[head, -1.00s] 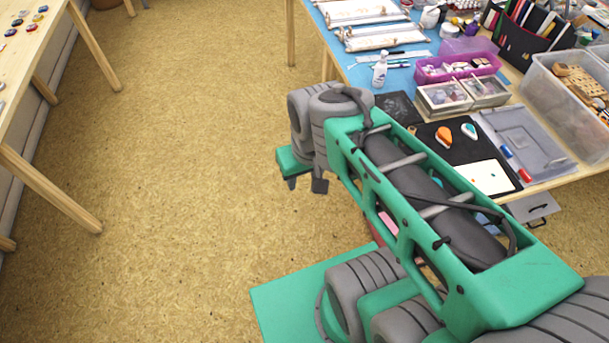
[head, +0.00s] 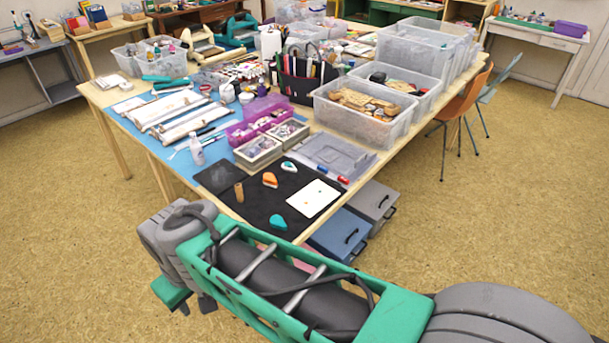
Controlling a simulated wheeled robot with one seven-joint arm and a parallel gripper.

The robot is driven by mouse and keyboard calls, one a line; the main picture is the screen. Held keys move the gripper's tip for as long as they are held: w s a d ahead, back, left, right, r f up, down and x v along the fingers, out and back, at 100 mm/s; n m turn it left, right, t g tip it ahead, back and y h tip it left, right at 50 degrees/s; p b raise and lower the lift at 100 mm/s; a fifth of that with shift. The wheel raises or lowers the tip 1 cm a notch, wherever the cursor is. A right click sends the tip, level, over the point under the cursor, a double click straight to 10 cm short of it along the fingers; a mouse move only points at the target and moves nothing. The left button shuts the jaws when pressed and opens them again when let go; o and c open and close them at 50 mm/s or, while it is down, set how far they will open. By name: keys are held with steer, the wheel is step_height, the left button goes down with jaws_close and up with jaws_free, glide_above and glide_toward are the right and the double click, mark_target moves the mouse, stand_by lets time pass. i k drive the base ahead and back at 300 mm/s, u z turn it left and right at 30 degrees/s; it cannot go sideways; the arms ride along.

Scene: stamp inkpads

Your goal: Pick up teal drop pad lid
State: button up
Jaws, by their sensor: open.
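Two teal pieces lie on the black mat (head: 248,207) at the front corner of the big table. One teal drop-shaped piece (head: 278,222) is near the mat's front edge. The other, a small teal and white drop-shaped piece (head: 289,166), is farther back, beside an orange and white one (head: 270,180). I cannot tell from here which teal piece is the lid. My gripper (head: 195,306) is open and empty, pointing down over the floor, left of and in front of the table, apart from both pieces.
A white card (head: 313,198) lies on the mat, with a wooden cylinder (head: 239,192) at its left. Small compartment boxes (head: 259,154), a grey lid (head: 333,156) and clear bins (head: 366,118) stand behind. Grey and blue boxes (head: 340,236) are below the table edge.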

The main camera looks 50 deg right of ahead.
mark_target(277, 222)
steer(key=z, duration=2.55)
steer(key=k, duration=0.8)
steer(key=u, duration=0.85)
steer(key=i, duration=1)
steer(key=z, duration=0.05)
